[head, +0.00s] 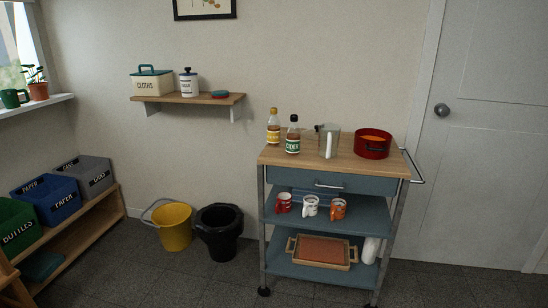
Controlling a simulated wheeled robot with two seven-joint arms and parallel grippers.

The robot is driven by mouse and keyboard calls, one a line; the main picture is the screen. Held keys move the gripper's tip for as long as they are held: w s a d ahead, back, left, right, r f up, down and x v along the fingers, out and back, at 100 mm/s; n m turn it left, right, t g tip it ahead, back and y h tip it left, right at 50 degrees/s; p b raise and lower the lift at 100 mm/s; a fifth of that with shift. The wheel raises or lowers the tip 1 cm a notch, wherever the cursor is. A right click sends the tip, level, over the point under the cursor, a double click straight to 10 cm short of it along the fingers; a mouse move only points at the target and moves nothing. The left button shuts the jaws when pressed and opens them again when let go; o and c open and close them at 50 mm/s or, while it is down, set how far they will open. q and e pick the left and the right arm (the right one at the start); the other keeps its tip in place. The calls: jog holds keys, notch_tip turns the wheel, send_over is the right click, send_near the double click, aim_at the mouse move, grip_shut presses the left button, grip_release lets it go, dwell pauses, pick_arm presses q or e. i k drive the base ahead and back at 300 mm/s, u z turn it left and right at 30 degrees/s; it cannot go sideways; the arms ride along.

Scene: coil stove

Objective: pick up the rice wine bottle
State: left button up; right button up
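Two bottles stand upright, close together, at the left end of the trolley's wooden top. Neither of my grippers is in view.
The trolley top (338,156) also holds a grey jug (322,140) and a red pot (373,143). Mugs (311,207) and a tray (323,251) sit below. A yellow bucket (172,228) and black bin (219,230) stand left of the trolley. Floor in front is clear.

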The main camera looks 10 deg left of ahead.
aim_at(273, 125)
jog(key=u, duration=1.15)
jog(key=i, duration=1.1)
jog(key=z, duration=0.75)
jog(key=i, duration=0.4)
jog(key=z, duration=0.4)
